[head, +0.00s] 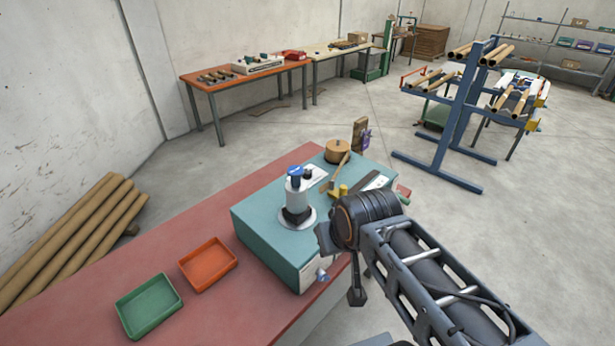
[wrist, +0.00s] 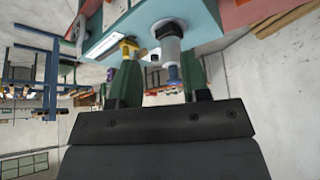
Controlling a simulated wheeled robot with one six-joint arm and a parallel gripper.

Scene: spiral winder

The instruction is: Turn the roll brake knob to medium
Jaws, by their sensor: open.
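A teal machine box (head: 262,232) stands on the red table. In the head view my fingers are not clearly visible.
A green tray (head: 149,306) and an orange tray (head: 208,265) lie on the red table (head: 95,300), left of the box. A blue rack (head: 468,105) stands behind.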

